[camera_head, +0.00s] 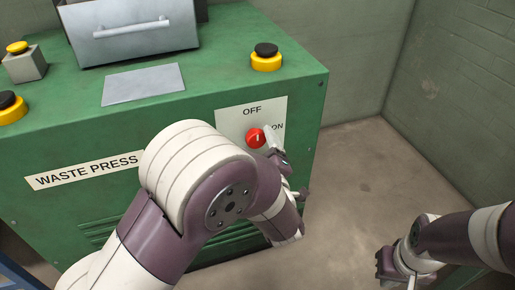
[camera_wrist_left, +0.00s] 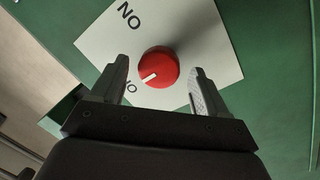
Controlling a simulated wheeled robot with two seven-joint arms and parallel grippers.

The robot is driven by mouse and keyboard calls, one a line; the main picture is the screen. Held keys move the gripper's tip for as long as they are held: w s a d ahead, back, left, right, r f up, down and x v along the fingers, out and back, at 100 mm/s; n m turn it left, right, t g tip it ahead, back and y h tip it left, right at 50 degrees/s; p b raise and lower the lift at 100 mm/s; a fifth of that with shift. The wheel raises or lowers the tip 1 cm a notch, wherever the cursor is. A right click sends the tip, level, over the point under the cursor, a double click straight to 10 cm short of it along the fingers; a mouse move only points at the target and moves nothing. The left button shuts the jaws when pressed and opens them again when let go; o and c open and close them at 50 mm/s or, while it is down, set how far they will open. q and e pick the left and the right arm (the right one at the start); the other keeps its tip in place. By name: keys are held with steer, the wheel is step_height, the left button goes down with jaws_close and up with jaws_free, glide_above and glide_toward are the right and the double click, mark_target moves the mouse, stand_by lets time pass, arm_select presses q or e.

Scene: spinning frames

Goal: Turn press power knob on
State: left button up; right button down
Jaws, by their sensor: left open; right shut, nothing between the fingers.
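The red round power knob (camera_head: 256,138) sits on a white label plate (camera_head: 228,127) on the front of the green waste press (camera_head: 200,110). OFF is printed above the knob and ON to its right. Its white mark looks roughly upright in the head view. The knob also shows in the left wrist view (camera_wrist_left: 159,67), with its mark pointing lower left. My left gripper (camera_wrist_left: 160,72) is open, its fingers on either side of the knob; whether they touch it is unclear. In the head view its arm partly hides it. My right gripper (camera_head: 388,268) is shut and empty, low at the right.
Yellow-and-black buttons (camera_head: 266,57) stand on the press top, with a grey metal plate (camera_head: 144,84) and a handled metal drawer or door (camera_head: 130,32). The floor (camera_head: 365,165) right of the press is clear up to the walls.

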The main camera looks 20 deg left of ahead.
arm_select(q)
steer(key=shift+w+a, duration=0.3)
steer(key=shift+w, duration=0.25)
steer(key=shift+c, duration=0.2)
steer(key=c, duration=1)
steer(key=shift+r+m+p, duration=0.15)
steer(key=shift+m+p, duration=0.15)
steer(key=shift+p, duration=0.1)
steer(key=m+p, duration=0.4)
steer(key=p, duration=0.2)
steer(key=m+g+p, duration=0.1)
steer(key=m+p, duration=0.3)
steer(key=p, duration=0.2)
steer(key=m+p, duration=0.4)
steer(key=p, duration=0.2)
steer(key=shift+d+r+g+p, duration=0.15)
steer(key=shift+r+g+p, duration=0.15)
steer(key=shift+g+p, duration=0.1)
steer(key=m+p, duration=0.2)
steer(key=m, duration=0.1)
steer(key=shift+f+y+p, duration=0.2)
steer(key=shift+y+p, duration=0.2)
steer(key=shift+f+m+g+p, duration=0.1)
steer(key=shift+m+g+p, duration=0.2)
steer(key=shift+m, duration=0.2)
